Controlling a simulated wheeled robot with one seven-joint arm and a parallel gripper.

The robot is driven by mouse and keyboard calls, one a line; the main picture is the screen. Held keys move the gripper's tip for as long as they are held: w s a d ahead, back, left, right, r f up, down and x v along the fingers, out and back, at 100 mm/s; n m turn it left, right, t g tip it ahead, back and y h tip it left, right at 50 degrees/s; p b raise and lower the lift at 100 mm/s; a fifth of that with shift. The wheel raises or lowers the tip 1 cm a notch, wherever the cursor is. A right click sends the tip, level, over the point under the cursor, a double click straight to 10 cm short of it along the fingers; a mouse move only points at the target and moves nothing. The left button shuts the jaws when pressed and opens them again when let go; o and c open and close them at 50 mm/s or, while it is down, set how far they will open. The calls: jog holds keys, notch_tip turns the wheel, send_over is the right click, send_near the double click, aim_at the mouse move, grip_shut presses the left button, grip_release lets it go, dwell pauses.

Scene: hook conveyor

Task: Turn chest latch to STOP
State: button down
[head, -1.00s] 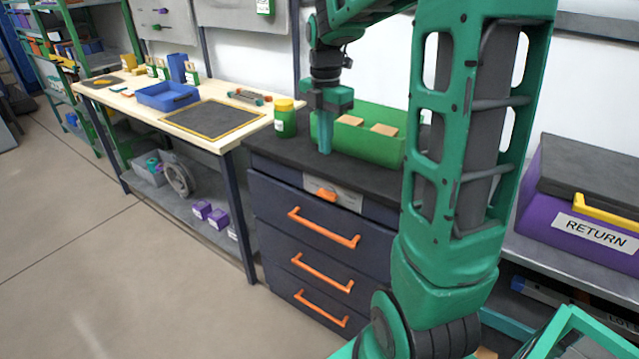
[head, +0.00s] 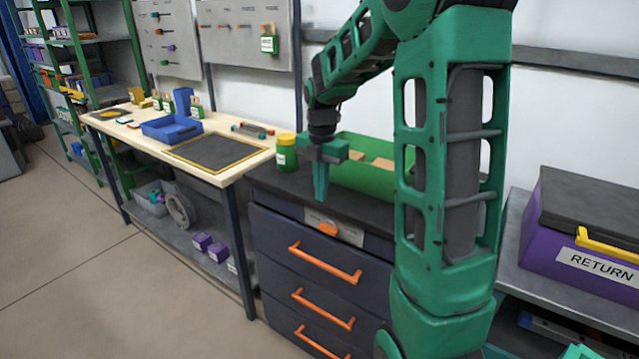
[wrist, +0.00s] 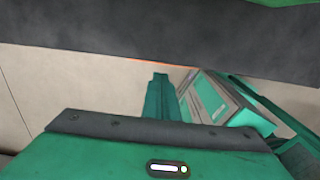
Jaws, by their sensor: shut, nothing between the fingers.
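The chest is a dark drawer cabinet (head: 268,222) with orange drawer handles. Its latch is an orange knob (head: 328,229) on a light plate (head: 350,234) along the top front, in the head view. The plate's lettering is too small to read. My gripper (head: 321,196) is shut and empty, pointing down just above the latch, near the cabinet's front top edge. No contact with the latch is visible. In the wrist view, my shut fingers (wrist: 159,97) show beside the dark cabinet edge (wrist: 130,55), with a thin orange sliver behind it.
A green bin (head: 372,180) with wooden blocks and a green jar with a yellow lid (head: 286,152) stand on the cabinet top. A wooden workbench (head: 228,178) is at the left. A purple RETURN box (head: 590,262) sits at the right. The floor at front left is clear.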

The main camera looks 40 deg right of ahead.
aim_at(319, 226)
notch_tip(319, 226, down, 9)
jog(key=shift+f, duration=0.1)
dwell(0.3)
jog(key=shift+d, duration=0.1)
jog(key=shift+w, duration=0.1)
jog(key=shift+w+a+f+g+h, duration=0.15)
jog(key=shift+w+a+g+h, duration=0.1)
jog(key=shift+g, duration=0.3)
jog(key=shift+w+a+f+g+h, duration=0.1)
jog(key=shift+w+a+g+h, duration=0.1)
jog(key=shift+g, duration=0.35)
jog(key=shift+w+f+g+h, duration=0.15)
jog(key=shift+f+g+h, duration=0.05)
jog(key=shift+g, duration=0.4)
jog(key=shift+w+f+g+h, duration=0.15)
jog(key=shift+g, duration=0.45)
jog(key=shift+w+a+f, duration=0.15)
jog(key=shift+w+f, duration=0.3)
jog(key=shift+f, duration=0.5)
